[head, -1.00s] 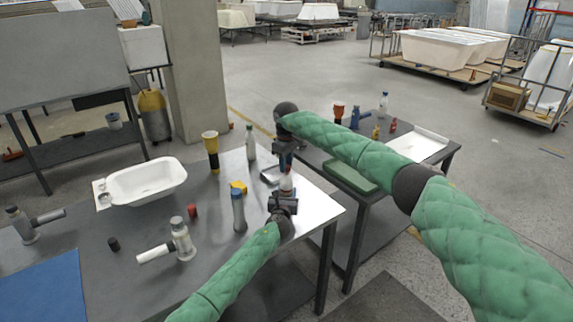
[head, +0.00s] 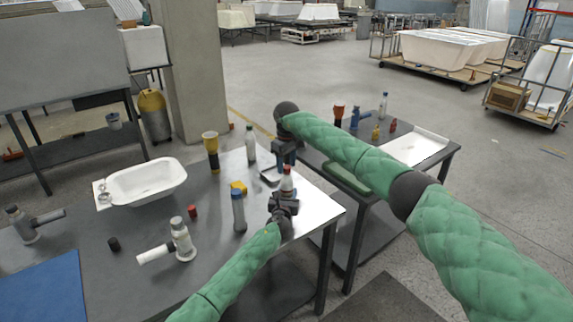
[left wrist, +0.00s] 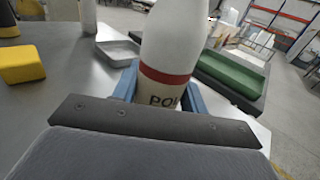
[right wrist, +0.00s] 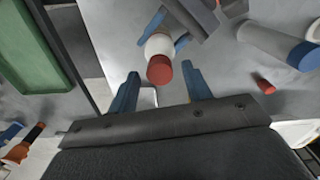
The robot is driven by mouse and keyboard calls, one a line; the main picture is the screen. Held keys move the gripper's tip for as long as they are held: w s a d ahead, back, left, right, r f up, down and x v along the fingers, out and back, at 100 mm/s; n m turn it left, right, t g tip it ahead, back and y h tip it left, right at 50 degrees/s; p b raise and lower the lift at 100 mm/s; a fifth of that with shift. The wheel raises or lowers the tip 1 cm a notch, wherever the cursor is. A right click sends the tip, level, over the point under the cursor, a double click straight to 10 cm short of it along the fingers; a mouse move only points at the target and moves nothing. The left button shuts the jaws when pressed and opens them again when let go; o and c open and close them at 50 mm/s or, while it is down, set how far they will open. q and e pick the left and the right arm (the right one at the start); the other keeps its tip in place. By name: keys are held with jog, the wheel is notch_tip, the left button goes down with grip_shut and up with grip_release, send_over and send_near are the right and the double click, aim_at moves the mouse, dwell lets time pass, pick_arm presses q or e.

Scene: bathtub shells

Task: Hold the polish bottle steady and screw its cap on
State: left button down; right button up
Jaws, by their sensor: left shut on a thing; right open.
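The white polish bottle (head: 287,186) stands upright at the right end of the near table. My left gripper (head: 284,203) is shut on its lower body. In the left wrist view the bottle (left wrist: 172,50) has a red band and partly hidden lettering, between the blue fingers; its top is out of frame. The red cap (head: 287,170) sits on top of the bottle and shows end-on in the right wrist view (right wrist: 159,70). My right gripper (head: 285,155) is open just above the cap. Its fingers are apart on either side, not touching the cap.
A grey bottle with a blue top (head: 239,213), a yellow block (head: 238,187) and a shallow tray (head: 270,175) are close by on the near table. A white basin (head: 148,182) is farther left. A second table with a green tray (head: 350,178) stands at the right.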

jog(key=shift+r, duration=2.15)
jog(key=shift+r, duration=0.1)
jog(key=shift+c, duration=0.4)
